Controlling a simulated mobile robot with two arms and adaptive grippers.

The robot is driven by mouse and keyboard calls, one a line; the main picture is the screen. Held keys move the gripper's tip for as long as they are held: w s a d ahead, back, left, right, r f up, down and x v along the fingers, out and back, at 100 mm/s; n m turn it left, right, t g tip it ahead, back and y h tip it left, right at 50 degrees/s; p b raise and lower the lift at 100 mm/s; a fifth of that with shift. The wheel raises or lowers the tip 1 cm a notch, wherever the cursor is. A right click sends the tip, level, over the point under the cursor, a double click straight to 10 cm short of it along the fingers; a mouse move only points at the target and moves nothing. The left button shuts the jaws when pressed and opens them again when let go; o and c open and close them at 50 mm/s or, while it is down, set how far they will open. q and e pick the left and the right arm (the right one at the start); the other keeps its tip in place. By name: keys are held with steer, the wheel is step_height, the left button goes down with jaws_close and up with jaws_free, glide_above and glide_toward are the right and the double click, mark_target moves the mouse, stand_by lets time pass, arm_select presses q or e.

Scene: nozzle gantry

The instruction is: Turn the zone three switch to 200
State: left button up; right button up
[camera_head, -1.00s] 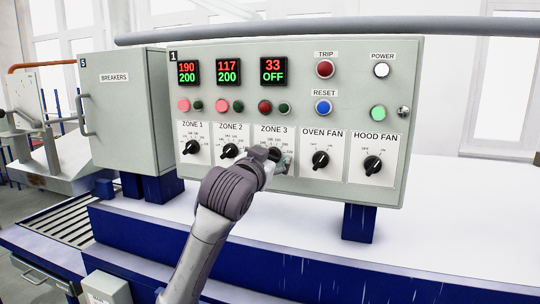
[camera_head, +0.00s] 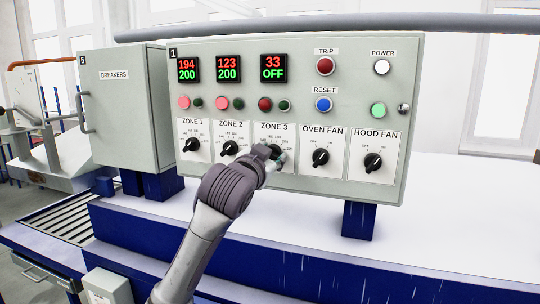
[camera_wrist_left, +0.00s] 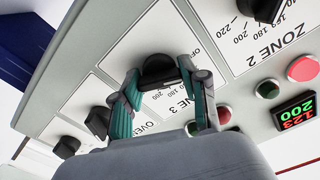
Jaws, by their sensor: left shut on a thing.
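The zone 3 switch is a black rotary knob; it shows in the left wrist view (camera_wrist_left: 158,68) on a white scale plate (camera_wrist_left: 128,50). My left gripper (camera_head: 275,154) is at this knob in the head view and hides most of it. In the left wrist view its two fingers (camera_wrist_left: 158,76) lie on either side of the knob, shut on it. The knob's exact pointing is hard to read. The zone 3 display (camera_head: 273,69) shows 33 over OFF. My right gripper is not in view.
The zone 1 knob (camera_head: 191,145) and zone 2 knob (camera_head: 230,148) are left of my gripper. The oven fan knob (camera_head: 320,157) and hood fan knob (camera_head: 372,163) are to the right. A breaker cabinet (camera_head: 125,110) stands left of the panel (camera_head: 350,110).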

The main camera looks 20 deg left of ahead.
arm_select(q)
steer(key=m, duration=0.5)
steer(key=shift+m, duration=0.3)
steer(key=m, duration=1)
steer(key=shift+f+m, duration=0.1)
steer(key=shift+m, duration=0.3)
steer(key=m, duration=0.5)
steer(key=shift+f, duration=0.1)
steer(key=shift+m, duration=0.4)
steer(key=o, duration=1.1)
steer(key=shift+o, duration=0.2)
steer(key=shift+s, duration=0.1)
